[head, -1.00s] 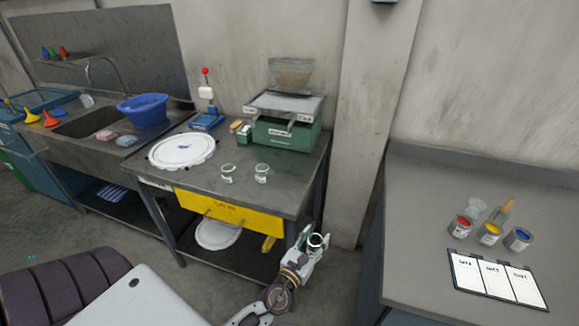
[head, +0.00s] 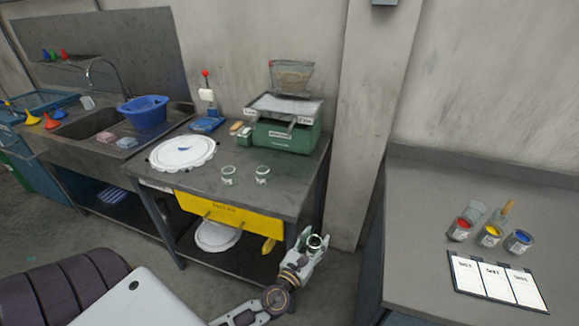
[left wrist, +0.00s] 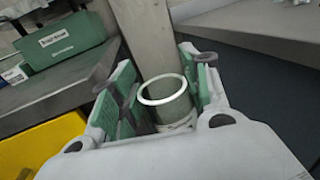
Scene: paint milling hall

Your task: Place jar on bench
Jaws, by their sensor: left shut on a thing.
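My left gripper (head: 311,246) is shut on a small open jar with a pale rim (head: 314,242). It holds the jar in the air just off the right front corner of the grey bench (head: 270,186). In the left wrist view the jar (left wrist: 166,97) sits upright between the green-padded fingers of the gripper (left wrist: 160,100), and its inside looks empty. Two similar jars stand on the bench, a left one (head: 228,175) and a right one (head: 262,175). My right gripper is not in view.
A white round plate (head: 184,152) and a green machine (head: 287,136) stand on the bench. A yellow drawer front (head: 222,211) is below. A second counter (head: 410,230) at right holds paint pots and a three-panel card (head: 495,283). The bench's front right top is clear.

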